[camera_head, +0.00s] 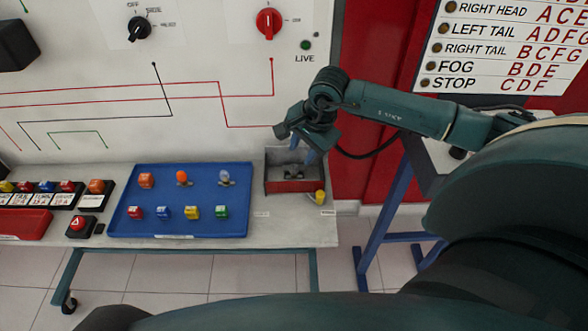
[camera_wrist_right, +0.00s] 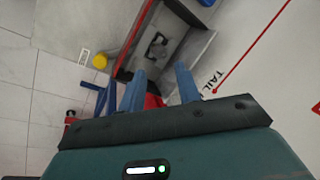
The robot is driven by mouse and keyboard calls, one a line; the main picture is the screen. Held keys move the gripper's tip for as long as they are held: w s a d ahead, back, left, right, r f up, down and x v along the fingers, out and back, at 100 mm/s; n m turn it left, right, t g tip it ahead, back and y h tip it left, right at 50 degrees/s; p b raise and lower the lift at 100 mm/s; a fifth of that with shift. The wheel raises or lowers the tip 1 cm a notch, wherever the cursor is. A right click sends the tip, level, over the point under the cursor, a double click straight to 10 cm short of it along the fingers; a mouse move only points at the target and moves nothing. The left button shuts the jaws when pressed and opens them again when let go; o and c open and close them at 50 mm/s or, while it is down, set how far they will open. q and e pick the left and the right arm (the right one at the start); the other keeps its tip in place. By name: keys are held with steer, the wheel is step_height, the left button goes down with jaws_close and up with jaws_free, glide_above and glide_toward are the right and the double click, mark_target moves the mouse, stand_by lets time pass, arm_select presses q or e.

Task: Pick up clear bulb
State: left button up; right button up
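The clear bulb (camera_head: 224,177) stands in the back right part of the blue tray (camera_head: 178,229), to the right of an orange bulb (camera_head: 182,177). My right gripper (camera_head: 298,157) is over the small grey and red box right of the tray, to the right of the clear bulb and apart from it. In the right wrist view its two blue fingers (camera_wrist_right: 160,76) are spread with nothing between them. The clear bulb does not show in that view. My left gripper is not in view.
The open box (camera_head: 296,187) holds a dark fitting; a yellow-topped piece (camera_head: 320,196) stands at its front right. Several coloured blocks sit in the tray's front row. The wall panel (camera_head: 190,110) rises behind the table. Fuse-like blocks and a red tray (camera_head: 22,226) are at left.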

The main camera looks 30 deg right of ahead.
steer(key=p+x, duration=0.1)
steer(key=x, duration=0.6)
steer(key=shift+w+f, duration=0.1)
steer(key=shift+f, duration=0.15)
steer(key=shift+c, duration=0.2)
jaws_close()
steer(key=shift+r, duration=0.1)
step_height(320, 180, up, 10)
step_height(320, 180, up, 6)
steer(key=p, duration=0.2)
glide_above(295, 166)
stand_by(0.9)
